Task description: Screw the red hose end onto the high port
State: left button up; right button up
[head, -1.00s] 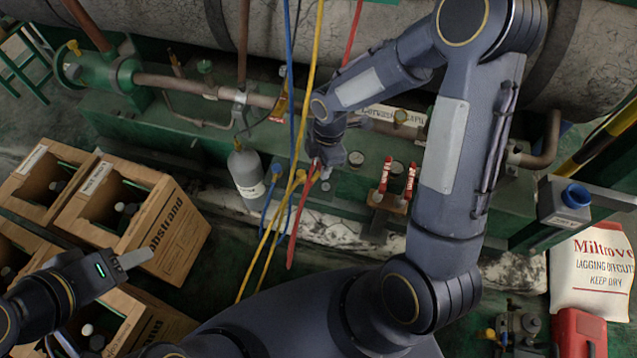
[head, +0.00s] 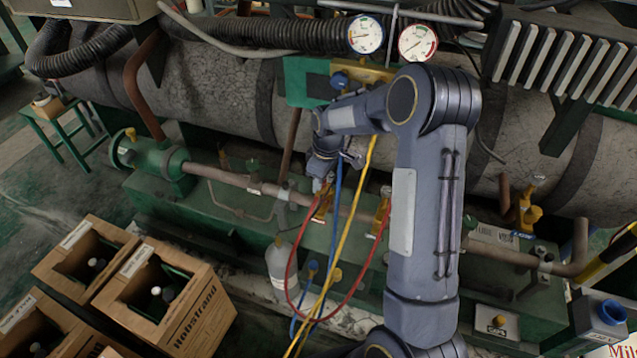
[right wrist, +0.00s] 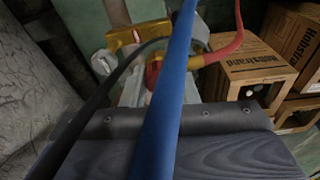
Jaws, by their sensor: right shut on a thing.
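My right gripper (head: 322,186) points down beside the brass valve (head: 322,207) on the green unit. It is shut on the red hose end (right wrist: 154,76), which shows between the fingers in the right wrist view. The red hose (head: 291,268) hangs from it in a loop. The yellow-brass valve body (right wrist: 135,38) is close to the hose end in the wrist view; I cannot tell whether they touch. A blue hose (right wrist: 168,95) crosses in front and hides part of the fingers. My left gripper is out of view.
A second brass valve (head: 381,216) stands to the right. Yellow hose (head: 358,212) and blue hose (head: 334,230) hang close by. Two gauges (head: 366,34) (head: 417,42) sit above. A grey cylinder (head: 279,265) and wooden crates (head: 185,305) stand lower left.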

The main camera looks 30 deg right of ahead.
aim_at(320, 205)
jog(key=shift+f+b, duration=1.7)
jog(key=shift+f, duration=1.05)
jog(key=shift+f+b, duration=0.65)
jog(key=shift+f, duration=0.35)
jog(key=m, duration=0.3)
jog(key=shift+m, duration=0.3)
jog(key=m, duration=0.3)
jog(key=shift+m+h, duration=0.4)
